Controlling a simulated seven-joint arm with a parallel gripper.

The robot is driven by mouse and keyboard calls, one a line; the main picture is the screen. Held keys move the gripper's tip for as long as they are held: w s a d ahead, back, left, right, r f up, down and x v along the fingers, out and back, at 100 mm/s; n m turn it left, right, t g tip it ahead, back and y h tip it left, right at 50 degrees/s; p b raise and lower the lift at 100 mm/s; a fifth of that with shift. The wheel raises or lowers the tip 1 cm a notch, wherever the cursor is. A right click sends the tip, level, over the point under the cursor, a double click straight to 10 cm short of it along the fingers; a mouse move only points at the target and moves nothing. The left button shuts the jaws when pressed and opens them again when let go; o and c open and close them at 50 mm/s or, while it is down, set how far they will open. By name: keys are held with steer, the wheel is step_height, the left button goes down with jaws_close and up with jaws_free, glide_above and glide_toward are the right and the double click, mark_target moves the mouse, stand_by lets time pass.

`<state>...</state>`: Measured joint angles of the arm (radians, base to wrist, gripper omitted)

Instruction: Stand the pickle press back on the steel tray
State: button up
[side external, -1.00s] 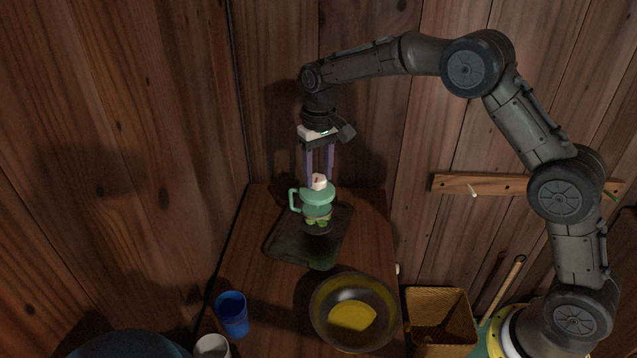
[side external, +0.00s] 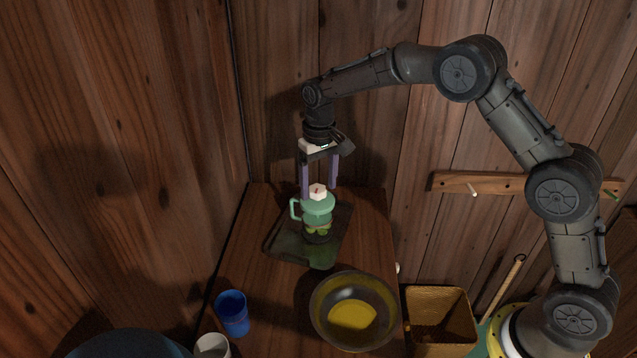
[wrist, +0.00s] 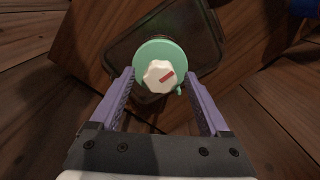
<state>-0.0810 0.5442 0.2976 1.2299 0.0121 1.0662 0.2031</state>
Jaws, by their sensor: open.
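The pickle press (side external: 318,211) has a green lid and handle, a white knob with a red mark, and green contents low in its body. It stands upright on the dark steel tray (side external: 284,246). In the wrist view the press (wrist: 148,57) shows from above, with the tray (wrist: 207,38) around and behind it. My gripper (side external: 319,191) is open, with one finger on either side of the knob and visible gaps. The wrist view also shows the spread purple fingers of my gripper (wrist: 159,76) beside the lid. The base of the press is partly hidden.
The tray lies on a wooden table (side external: 258,274). A dark bowl (side external: 377,288) with yellow contents, a blue cup (side external: 232,313) and a white cup (side external: 212,346) stand nearer the camera. A wicker basket (side external: 438,318) is right of the table. Wooden walls stand close behind and left.

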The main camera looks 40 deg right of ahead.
step_height(320, 180, up, 12)
steer(key=shift+r, duration=0.25)
stand_by(0.4)
steer(key=s+d+r+t, duration=0.1)
steer(key=s+r, duration=0.2)
steer(key=s, duration=0.6)
steer(key=s+d+r+n+t, duration=0.1)
steer(key=s+d+r+t, duration=0.1)
steer(key=s, duration=0.6)
steer(key=s+d+r+t, duration=0.1)
steer(key=s+r, duration=0.2)
steer(key=s, duration=0.6)
steer(key=s+f+t, duration=0.1)
steer(key=s+f, duration=0.5)
steer(key=s, duration=0.3)
steer(key=shift+s+d+t, duration=0.25)
steer(key=shift+s+t, duration=0.05)
